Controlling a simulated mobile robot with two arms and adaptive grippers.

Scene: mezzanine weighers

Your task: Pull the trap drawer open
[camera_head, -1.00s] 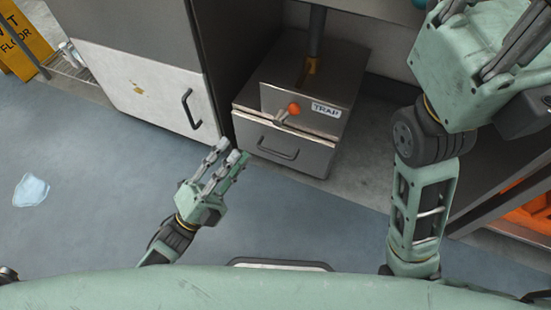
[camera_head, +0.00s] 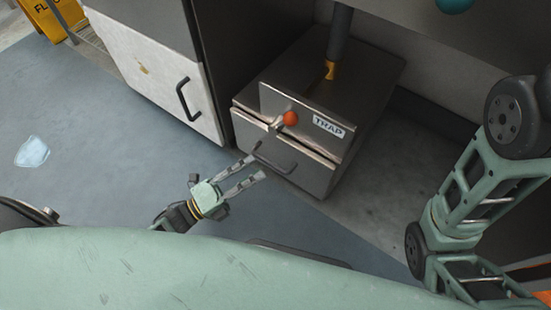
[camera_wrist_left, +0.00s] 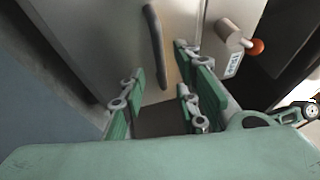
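The trap drawer (camera_head: 310,172) is the lower metal front of the low box. It looks shut or nearly so, with a thin dark gap along its top edge. Its dark bar handle (camera_head: 274,163) also shows in the left wrist view (camera_wrist_left: 157,48). An orange-knobbed lever (camera_head: 290,118) sits above, beside the TRAP label (camera_head: 328,126). My left gripper (camera_head: 254,169) is open, its fingertips close to the handle. In the left wrist view the handle lies ahead, between the spread fingers; contact cannot be told. My right gripper is out of view; only its arm shows.
A pale cabinet door (camera_head: 150,75) with a black handle (camera_head: 186,100) stands left of the box. A yellow floor sign (camera_head: 45,18) is at the far left. A pale blue sheet-like patch (camera_head: 32,152) lies on the open blue floor.

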